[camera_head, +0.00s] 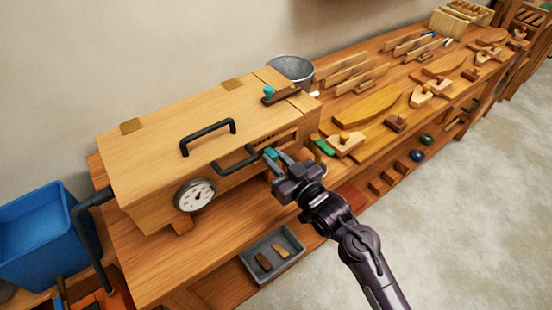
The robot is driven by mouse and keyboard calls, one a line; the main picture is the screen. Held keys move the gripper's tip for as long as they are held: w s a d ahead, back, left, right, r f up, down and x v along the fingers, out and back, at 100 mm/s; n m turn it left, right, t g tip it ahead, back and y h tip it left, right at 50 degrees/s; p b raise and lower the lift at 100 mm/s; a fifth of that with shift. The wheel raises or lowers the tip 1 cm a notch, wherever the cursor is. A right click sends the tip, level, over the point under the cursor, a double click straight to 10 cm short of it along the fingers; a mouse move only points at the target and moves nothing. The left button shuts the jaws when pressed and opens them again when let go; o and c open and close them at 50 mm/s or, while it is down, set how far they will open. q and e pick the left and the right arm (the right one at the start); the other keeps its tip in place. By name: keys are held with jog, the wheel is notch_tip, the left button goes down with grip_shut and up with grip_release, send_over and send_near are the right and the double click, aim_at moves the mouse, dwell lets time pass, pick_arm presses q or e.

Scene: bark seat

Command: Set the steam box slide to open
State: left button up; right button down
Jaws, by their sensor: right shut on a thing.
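The steam box (165,155) is a long pale wooden box on the bench. Its lid looks closed and carries a black handle (208,136). A second black handle (237,160) is on the front face, with a round white gauge (194,195) to its left. A teal knob (268,91) on a dark base stands on top near the far right end. My right gripper (274,160) is at the front face, right of the front handle, shut on a small teal piece (270,153). The fingers partly hide that piece. I cannot tell the slide's position. My left gripper is not in view.
The bench (150,265) extends to the back right, with wooden planes and boards along it. A metal bucket (292,69) stands behind the box. A grey tray (272,255) lies below the front. A blue bin (40,235) is at left. The floor at right is clear.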

jog(key=shift+w+d, duration=0.8)
jog(key=shift+d, duration=0.35)
jog(key=shift+w+d, duration=0.8)
jog(key=shift+d, duration=0.3)
jog(key=shift+a, duration=0.1)
jog(key=c, duration=1.7)
grip_release()
jog(key=o, duration=0.4)
